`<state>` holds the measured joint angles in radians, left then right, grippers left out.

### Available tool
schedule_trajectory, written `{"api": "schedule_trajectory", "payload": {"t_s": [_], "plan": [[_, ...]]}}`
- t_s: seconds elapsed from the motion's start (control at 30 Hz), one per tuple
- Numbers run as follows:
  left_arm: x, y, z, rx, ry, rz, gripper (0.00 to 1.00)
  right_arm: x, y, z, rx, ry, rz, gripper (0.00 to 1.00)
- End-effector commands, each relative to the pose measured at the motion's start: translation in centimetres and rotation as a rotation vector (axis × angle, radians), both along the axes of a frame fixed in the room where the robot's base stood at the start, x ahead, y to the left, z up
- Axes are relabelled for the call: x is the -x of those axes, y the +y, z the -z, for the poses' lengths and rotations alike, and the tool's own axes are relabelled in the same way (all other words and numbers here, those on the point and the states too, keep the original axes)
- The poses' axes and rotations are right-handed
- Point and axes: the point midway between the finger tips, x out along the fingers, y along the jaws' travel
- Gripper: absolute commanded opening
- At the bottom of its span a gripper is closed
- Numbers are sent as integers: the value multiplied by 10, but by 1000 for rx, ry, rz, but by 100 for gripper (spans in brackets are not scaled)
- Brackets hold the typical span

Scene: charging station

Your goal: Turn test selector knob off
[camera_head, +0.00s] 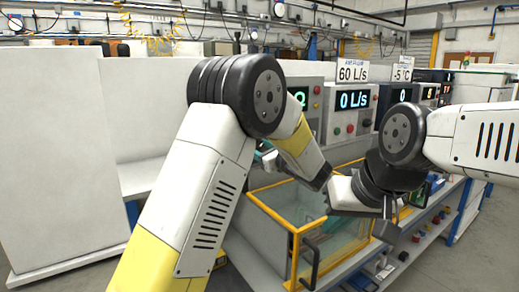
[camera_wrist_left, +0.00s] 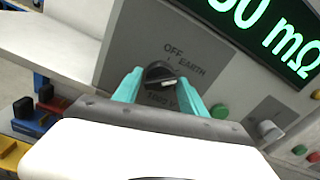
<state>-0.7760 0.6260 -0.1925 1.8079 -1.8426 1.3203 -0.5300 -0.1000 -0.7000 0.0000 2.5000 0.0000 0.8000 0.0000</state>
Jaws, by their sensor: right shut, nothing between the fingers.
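The black selector knob (camera_wrist_left: 159,73) is on a grey panel (camera_wrist_left: 205,52) in the left wrist view, with OFF, EARTH and a partly covered 1000 V label around it. A pale mark shows on its lower right side; its exact setting is hard to tell. My left gripper (camera_wrist_left: 160,92) is open, with one teal finger on each side of the knob; I cannot tell whether they touch it. In the head view my left arm mostly hides this gripper, with a bit of teal showing, and hides the knob.
A green-lit display (camera_wrist_left: 275,30) is right of the knob, and a green button (camera_wrist_left: 220,111) is below it. Coloured terminals (camera_wrist_left: 35,112) are at left. The yellow-railed glass tank (camera_head: 268,209) and a meter reading 0 L/s (camera_head: 353,100) stand near my arms.

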Motion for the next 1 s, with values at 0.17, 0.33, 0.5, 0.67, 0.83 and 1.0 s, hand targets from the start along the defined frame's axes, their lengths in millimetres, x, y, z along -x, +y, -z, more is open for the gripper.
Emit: {"api": "schedule_trajectory", "payload": {"t_s": [0.17,0.33,0.5,0.67,0.83,1.0], "plan": [[0,0,0,0,0,0,12,0,0,0,0,0,0,0],[0,0,0,2,-2,0,1,0,0,0,0,0,0,0],[0,0,0,27,-18,0,1,0,0,0,0,0,0,0],[0,0,0,91,-61,0,1,0,0,0,0,0,0,0],[0,-1,0,198,-132,0,1,0,0,0,0,0,0,0],[0,-1,-1,327,-218,0,1,0,0,0,0,0,0,0]]}}
